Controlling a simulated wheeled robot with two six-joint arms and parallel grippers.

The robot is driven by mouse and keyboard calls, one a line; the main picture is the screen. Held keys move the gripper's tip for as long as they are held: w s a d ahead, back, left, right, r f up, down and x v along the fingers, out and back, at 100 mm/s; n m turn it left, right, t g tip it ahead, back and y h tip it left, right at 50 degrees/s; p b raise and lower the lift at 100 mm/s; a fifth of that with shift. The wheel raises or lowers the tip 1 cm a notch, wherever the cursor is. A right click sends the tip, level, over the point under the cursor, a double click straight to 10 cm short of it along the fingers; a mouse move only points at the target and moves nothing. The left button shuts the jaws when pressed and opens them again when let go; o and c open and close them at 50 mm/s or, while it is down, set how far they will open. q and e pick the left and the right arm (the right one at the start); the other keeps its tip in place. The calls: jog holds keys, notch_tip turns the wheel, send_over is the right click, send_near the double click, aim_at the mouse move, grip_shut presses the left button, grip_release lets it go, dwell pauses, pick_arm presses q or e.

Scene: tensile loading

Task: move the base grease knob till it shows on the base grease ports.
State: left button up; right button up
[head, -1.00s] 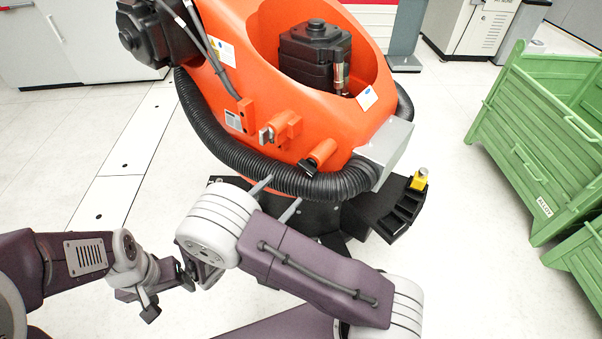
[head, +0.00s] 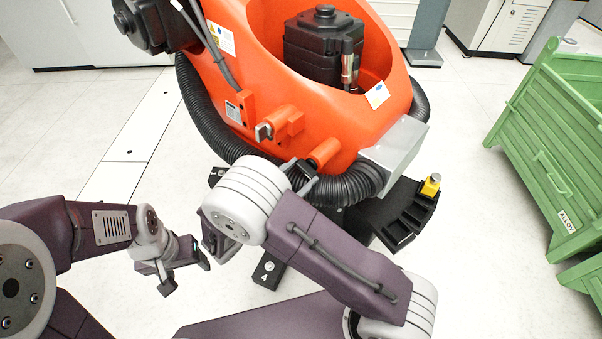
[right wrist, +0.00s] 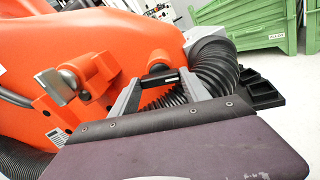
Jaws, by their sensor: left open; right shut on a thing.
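A black knob (head: 306,169) sits at the end of a short orange cylinder (head: 325,152) low on the orange robot base. I take it as the base grease knob. My right gripper (head: 299,176) has its two grey fingers on either side of the knob and is shut on it. In the right wrist view the black knob (right wrist: 160,81) lies between the fingertips, in front of the orange cylinder (right wrist: 159,68). An orange block with a metal piece (head: 282,125) is left of it; I cannot tell which parts are the grease ports. My left gripper (head: 184,272) is open and empty.
A black corrugated hose (head: 345,188) runs close to the knob. A grey box (head: 394,156) is at its right. A black stepped bracket with a yellow part (head: 430,186) juts out right. Green crates (head: 565,150) stand at the far right, with open white floor between.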

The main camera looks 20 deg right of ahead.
jog(key=c, duration=0.4)
jog(key=shift+r+m+p, duration=0.15)
jog(key=shift+m+p, duration=0.2)
jog(key=shift+m, duration=1.05)
jog(key=o, duration=1.4)
